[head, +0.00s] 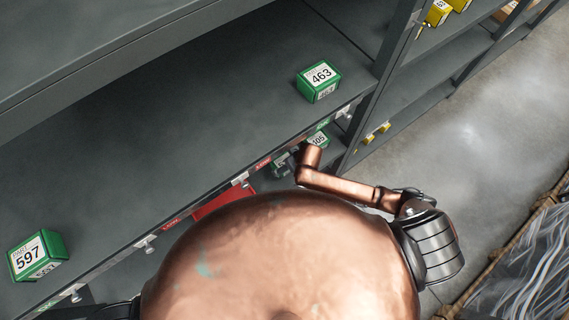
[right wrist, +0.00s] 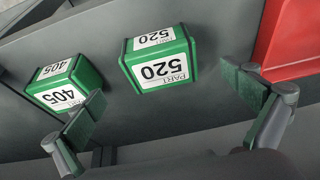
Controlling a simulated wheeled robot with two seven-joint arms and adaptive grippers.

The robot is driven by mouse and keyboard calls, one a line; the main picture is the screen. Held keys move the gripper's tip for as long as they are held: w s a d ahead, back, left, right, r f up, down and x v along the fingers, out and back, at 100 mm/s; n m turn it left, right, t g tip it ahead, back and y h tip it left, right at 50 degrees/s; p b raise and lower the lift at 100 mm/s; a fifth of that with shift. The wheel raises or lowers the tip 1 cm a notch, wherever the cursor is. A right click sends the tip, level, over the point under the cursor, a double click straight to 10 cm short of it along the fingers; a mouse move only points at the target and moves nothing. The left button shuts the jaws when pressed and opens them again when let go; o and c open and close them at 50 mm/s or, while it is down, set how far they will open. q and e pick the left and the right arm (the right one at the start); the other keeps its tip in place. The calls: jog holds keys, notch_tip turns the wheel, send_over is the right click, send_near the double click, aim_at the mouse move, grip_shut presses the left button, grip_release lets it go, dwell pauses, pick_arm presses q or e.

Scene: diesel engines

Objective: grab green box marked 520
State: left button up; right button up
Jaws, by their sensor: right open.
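The green box marked 520 (right wrist: 161,70) has white labels, upside down in the right wrist view, and sits on a grey shelf. My right gripper (right wrist: 163,90) is open, its two green-padded fingers spread in front of the box with nothing between them. The left finger in that view overlaps the edge of a green box marked 405 (right wrist: 58,95). In the head view my right arm reaches under the upper shelf, and its gripper is mostly hidden. I cannot read 520 there. My left gripper is not in view.
A red object (right wrist: 290,40) is right of box 520, also seen below the shelf edge (head: 225,202). Yellow boxes (head: 436,14) are on shelves at right, beside open floor.

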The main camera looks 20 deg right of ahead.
jog(key=x, duration=0.3)
jog(key=b+x, duration=0.1)
jog(key=x, duration=0.3)
jog(key=shift+w+a+f, duration=0.1)
jog(key=shift+w+a, duration=0.05)
jog(key=shift+w, duration=0.35)
jog(key=shift+c, duration=0.3)
jog(key=c, duration=1.7)
